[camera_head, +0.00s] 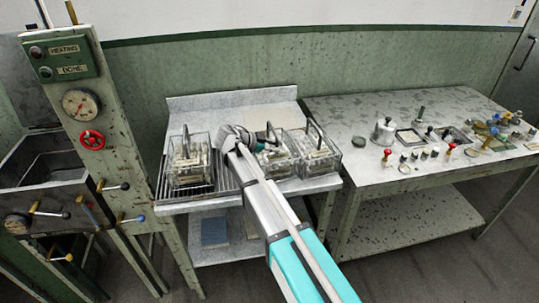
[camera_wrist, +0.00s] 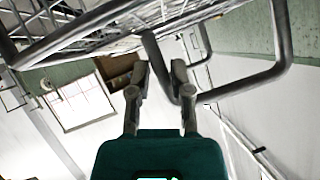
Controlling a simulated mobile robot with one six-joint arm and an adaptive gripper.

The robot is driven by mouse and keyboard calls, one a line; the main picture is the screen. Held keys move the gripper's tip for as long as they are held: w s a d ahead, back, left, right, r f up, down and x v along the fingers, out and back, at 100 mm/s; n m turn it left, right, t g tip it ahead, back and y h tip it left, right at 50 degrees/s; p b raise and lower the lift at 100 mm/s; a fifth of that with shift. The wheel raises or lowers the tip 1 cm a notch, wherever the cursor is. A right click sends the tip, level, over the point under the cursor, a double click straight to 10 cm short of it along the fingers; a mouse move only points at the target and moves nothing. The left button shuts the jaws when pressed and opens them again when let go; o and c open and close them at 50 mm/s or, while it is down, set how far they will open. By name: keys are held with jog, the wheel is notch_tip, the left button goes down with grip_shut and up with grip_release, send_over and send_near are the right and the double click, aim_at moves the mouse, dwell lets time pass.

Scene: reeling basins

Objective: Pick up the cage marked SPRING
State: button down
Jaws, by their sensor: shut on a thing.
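Three clear-sided wire cages with dark arched handles stand on the pale bench in the head view: a left cage (camera_head: 188,172), a middle cage (camera_head: 273,162) and a right cage (camera_head: 321,160). No marking is readable on any of them, so I cannot tell which is SPRING. My gripper (camera_head: 256,142) is at the middle cage's handle, partly hidden by my arm. In the wrist view my gripper (camera_wrist: 160,78) has its fingers on either side of a grey handle bar (camera_wrist: 240,90), shut on it. The cage's wire body (camera_wrist: 105,35) fills the upper left there.
The bench (camera_head: 200,108) has a raised back edge and a slatted rack under the left cage. A steel table (camera_head: 350,120) with jars and small knobbed items adjoins at right. A control post (camera_head: 95,115) with gauge and valves stands left, beside a basin (camera_head: 40,165).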

jog(key=shift+r, duration=0.2)
notch_tip(320, 180, up, 18)
jog(key=p, duration=1.8)
jog(key=shift+f, duration=0.3)
